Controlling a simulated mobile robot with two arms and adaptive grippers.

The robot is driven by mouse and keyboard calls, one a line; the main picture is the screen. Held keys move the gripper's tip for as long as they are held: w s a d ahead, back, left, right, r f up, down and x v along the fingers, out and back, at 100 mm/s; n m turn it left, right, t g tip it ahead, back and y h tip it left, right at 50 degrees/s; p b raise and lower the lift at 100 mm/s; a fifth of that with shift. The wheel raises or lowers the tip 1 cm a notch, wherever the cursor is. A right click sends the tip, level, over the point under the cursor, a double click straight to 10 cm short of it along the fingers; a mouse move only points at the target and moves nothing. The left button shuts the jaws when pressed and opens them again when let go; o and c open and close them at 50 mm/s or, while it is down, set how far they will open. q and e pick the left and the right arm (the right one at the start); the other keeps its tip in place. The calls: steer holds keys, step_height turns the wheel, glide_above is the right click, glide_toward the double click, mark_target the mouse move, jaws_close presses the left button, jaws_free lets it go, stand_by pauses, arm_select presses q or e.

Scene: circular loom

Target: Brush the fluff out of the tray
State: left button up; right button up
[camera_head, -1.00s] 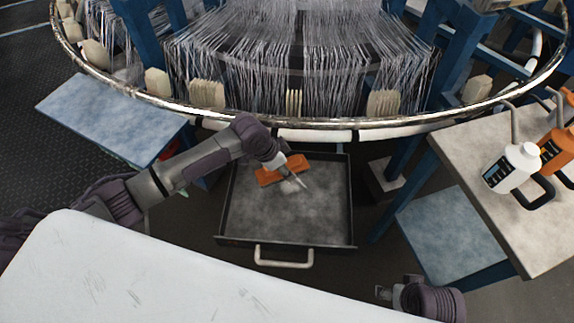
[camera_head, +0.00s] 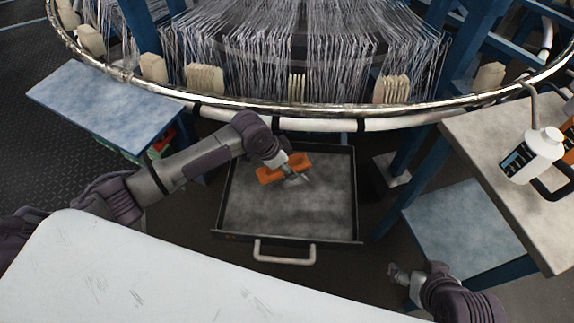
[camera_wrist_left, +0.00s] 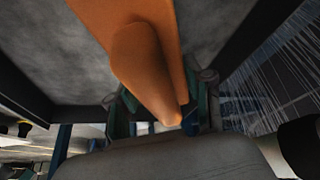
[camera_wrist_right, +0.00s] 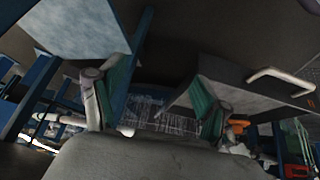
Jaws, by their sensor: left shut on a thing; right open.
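The tray (camera_head: 330,220) is a dark, shallow drawer-like pan with a pale handle (camera_head: 285,254) at its front, below the loom ring. Grey mottled fluff seems to cover its floor. My left gripper (camera_head: 290,172) is over the back part of the tray, shut on an orange brush (camera_head: 269,175). In the left wrist view the brush (camera_wrist_left: 145,65) fills the space between the fingers; its bristles are hidden. My right gripper (camera_head: 396,274) is open and empty, low at the right, apart from the tray. Its two fingers (camera_wrist_right: 155,98) stand apart in the right wrist view.
The loom's metal ring (camera_head: 300,110) and white threads hang behind the tray. A blue-grey platform (camera_head: 105,100) stands left. A worktop (camera_head: 490,150) with a white bottle (camera_head: 533,155) stands right, above a lower blue step (camera_head: 460,225). A white surface (camera_head: 150,275) lies in front.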

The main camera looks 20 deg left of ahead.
arm_select(q)
steer(key=shift+f+b, duration=0.7)
steer(key=shift+b, duration=0.2)
steer(key=shift+f, duration=0.1)
arm_select(e)
steer(key=w+a+r+t+y, duration=0.1)
steer(key=w+a+r+t, duration=0.2)
steer(key=w+r+t, duration=0.3)
steer(key=shift+w+a+y, duration=0.15)
steer(key=shift+w+y, duration=0.15)
steer(key=shift+w, duration=1)
arm_select(q)
steer(key=shift+f, duration=0.4)
arm_select(e)
steer(key=shift+w+a+r+t, duration=0.15)
steer(key=shift+w+r+t, duration=0.15)
steer(key=shift+t, duration=0.1)
arm_select(q)
steer(key=shift+f+b, duration=0.25)
steer(key=shift+b, duration=0.1)
steer(key=shift+f, duration=0.15)
arm_select(e)
steer(key=shift+w+a+r+t, duration=0.1)
steer(key=shift+w+r+t, duration=0.3)
steer(key=shift+r, duration=0.3)
arm_select(q)
steer(key=shift+f, duration=0.25)
arm_select(e)
steer(key=shift+w+a+r+y, duration=0.15)
steer(key=shift+r+y, duration=0.15)
